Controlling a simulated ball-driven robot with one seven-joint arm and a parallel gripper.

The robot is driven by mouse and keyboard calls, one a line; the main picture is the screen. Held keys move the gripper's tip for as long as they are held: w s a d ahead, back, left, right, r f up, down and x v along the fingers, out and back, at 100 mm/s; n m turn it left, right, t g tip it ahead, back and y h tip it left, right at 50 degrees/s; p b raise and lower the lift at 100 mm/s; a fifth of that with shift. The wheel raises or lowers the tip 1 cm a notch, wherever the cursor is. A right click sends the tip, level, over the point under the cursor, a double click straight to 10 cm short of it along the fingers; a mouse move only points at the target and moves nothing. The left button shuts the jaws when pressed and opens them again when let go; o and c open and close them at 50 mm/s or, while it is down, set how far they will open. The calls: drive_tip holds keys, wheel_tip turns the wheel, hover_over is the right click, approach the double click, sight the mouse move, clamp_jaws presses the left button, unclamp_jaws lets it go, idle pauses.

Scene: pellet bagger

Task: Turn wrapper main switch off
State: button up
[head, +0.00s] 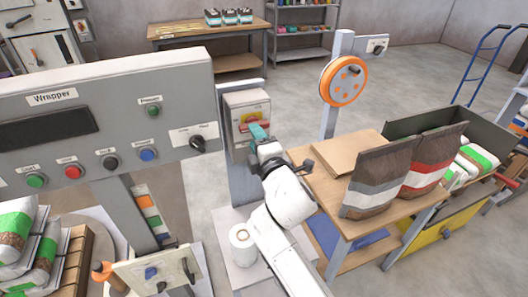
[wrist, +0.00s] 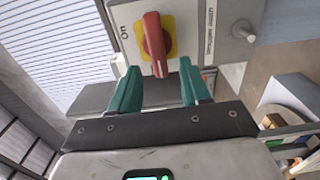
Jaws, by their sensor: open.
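The main switch is a red rotary handle (wrist: 153,44) on a yellow plate (wrist: 169,28), set in a grey box. In the head view the grey switch box (head: 246,102) stands on a post right of the wrapper panel (head: 100,85). My gripper (wrist: 158,88) has teal fingers, spread apart and empty. The handle is just beyond the fingertips, between their lines. In the head view my gripper (head: 257,133) partly covers the lower box.
The wrapper panel with several buttons and a black knob (head: 198,144) is close on the left. A wooden table (head: 330,196) with filled bags (head: 377,184) stands on the right. A white roll (head: 243,245) is below my arm. Open floor lies behind.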

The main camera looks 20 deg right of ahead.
drive_tip(key=s, duration=0.6)
drive_tip(key=shift+s, duration=0.4)
drive_tip(key=s+d+f+m+g+h, duration=0.1)
drive_tip(key=s+d+f+m+g, duration=0.2)
drive_tip(key=s+f+m+g, duration=0.4)
drive_tip(key=s+d+f+m+g+h, duration=0.15)
drive_tip(key=s+d+f+m, duration=0.25)
drive_tip(key=s+f, duration=0.65)
drive_tip(key=s+d+f+m+g+y, duration=0.1)
drive_tip(key=s+f+m+g, duration=0.2)
drive_tip(key=s, duration=0.7)
drive_tip(key=s+d+f+m+g+y, duration=0.1)
drive_tip(key=s+f+m+g, duration=0.3)
drive_tip(key=s, duration=0.6)
drive_tip(key=shift+f+m+g, duration=0.25)
drive_tip(key=shift+m+g, duration=0.15)
drive_tip(key=shift+g, duration=0.35)
drive_tip(key=shift+c, duration=0.4)
